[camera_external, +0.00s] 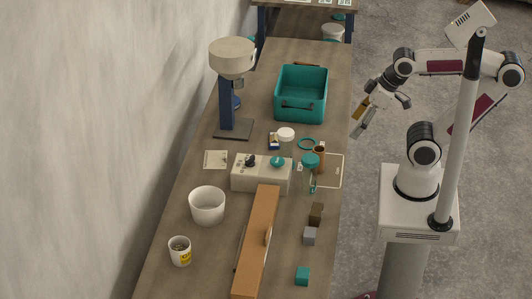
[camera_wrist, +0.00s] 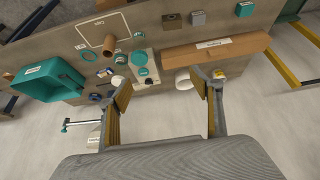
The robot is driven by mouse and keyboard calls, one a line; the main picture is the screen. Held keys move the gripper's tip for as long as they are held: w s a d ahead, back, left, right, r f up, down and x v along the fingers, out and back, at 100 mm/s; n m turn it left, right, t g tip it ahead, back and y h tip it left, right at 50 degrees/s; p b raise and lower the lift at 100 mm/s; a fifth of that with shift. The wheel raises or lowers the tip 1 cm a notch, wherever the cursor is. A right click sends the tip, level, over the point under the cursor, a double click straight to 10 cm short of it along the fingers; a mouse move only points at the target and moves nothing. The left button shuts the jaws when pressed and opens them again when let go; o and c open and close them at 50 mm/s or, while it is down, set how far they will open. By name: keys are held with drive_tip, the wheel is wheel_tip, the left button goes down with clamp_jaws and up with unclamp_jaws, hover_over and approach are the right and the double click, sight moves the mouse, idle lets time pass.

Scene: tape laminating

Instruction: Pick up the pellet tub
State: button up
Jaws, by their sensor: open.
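A small white tub with a yellow label and dark contents (camera_external: 180,252), which looks like the pellet tub, stands upright at the near left of the bench. In the wrist view a small white and yellow piece of it (camera_wrist: 218,74) shows beyond the right finger, mostly hidden. My gripper (camera_external: 360,115) is open and empty, off the bench's right edge, far from the tub. In the wrist view my gripper's fingers (camera_wrist: 162,90) are spread with nothing between them.
A larger white bowl (camera_external: 207,207) stands behind the tub. A long orange-brown box (camera_external: 256,245) lies to its right, beside a control box (camera_external: 255,181). A teal bin (camera_external: 301,94) and a stand with a round head (camera_external: 232,58) are farther back. Small blocks (camera_external: 310,236) line the right edge.

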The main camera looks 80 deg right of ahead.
drive_tip(key=shift+w, duration=0.15)
drive_tip(key=w+r+n+t, duration=0.3)
drive_tip(key=w+t, duration=0.1)
drive_tip(key=w, duration=2.4)
drive_tip(key=w+a+f+n+t+y, duration=0.1)
drive_tip(key=w+a+f, duration=0.25)
drive_tip(key=w, duration=0.35)
drive_tip(key=w+a+f+n+y, duration=0.1)
drive_tip(key=w+a+f, duration=0.1)
drive_tip(key=w+a, duration=0.35)
drive_tip(key=w+a+f+n+g+y, duration=0.1)
drive_tip(key=w+a+f+n+y, duration=0.1)
drive_tip(key=a+f, duration=0.7)
drive_tip(key=w+a+f+n+y, duration=0.3)
drive_tip(key=a+f+y, duration=0.3)
drive_tip(key=a+f, duration=0.3)
wheel_tip(320, 180, down, 2)
drive_tip(key=shift+w+n+g, duration=0.3)
drive_tip(key=shift+w+g, duration=0.1)
drive_tip(key=shift+f, duration=0.15)
